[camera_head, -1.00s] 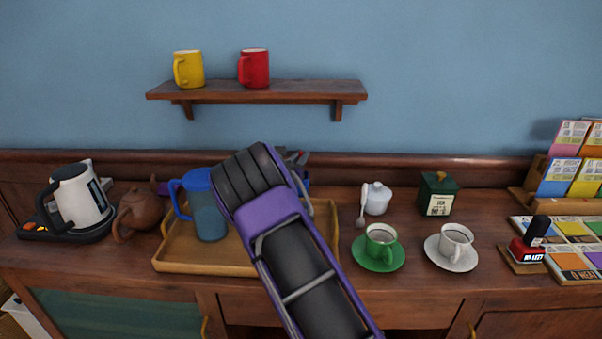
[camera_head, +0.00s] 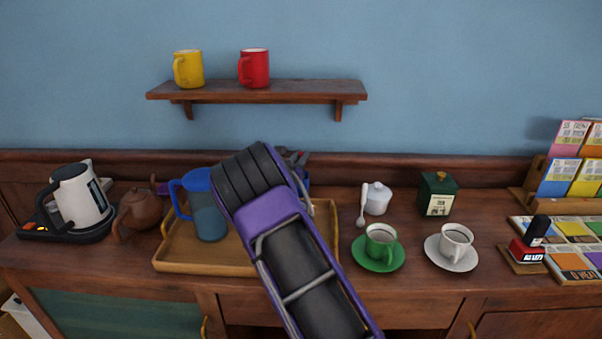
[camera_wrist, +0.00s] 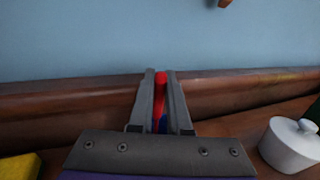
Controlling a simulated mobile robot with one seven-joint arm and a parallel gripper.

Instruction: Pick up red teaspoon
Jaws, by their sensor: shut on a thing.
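In the wrist view my gripper (camera_wrist: 160,80) is shut on the red teaspoon (camera_wrist: 161,78), with its red end showing between the two grey fingers. A patch of blue shows below the red between the fingers; I cannot tell whether it is a holder behind or beneath the spoon. In the head view my purple and black arm (camera_head: 290,240) covers most of the gripper, and the spoon does not show there. A dark blue item (camera_head: 303,178) shows partly behind the arm.
A wooden tray (camera_head: 190,262) holds a blue-lidded jug (camera_head: 207,215). A kettle (camera_head: 80,195) and teapot (camera_head: 138,212) stand left. A white sugar pot (camera_head: 377,200), pale spoon (camera_head: 362,205), green cup (camera_head: 381,243) and white cup (camera_head: 456,242) stand right. A shelf (camera_head: 260,97) hangs above.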

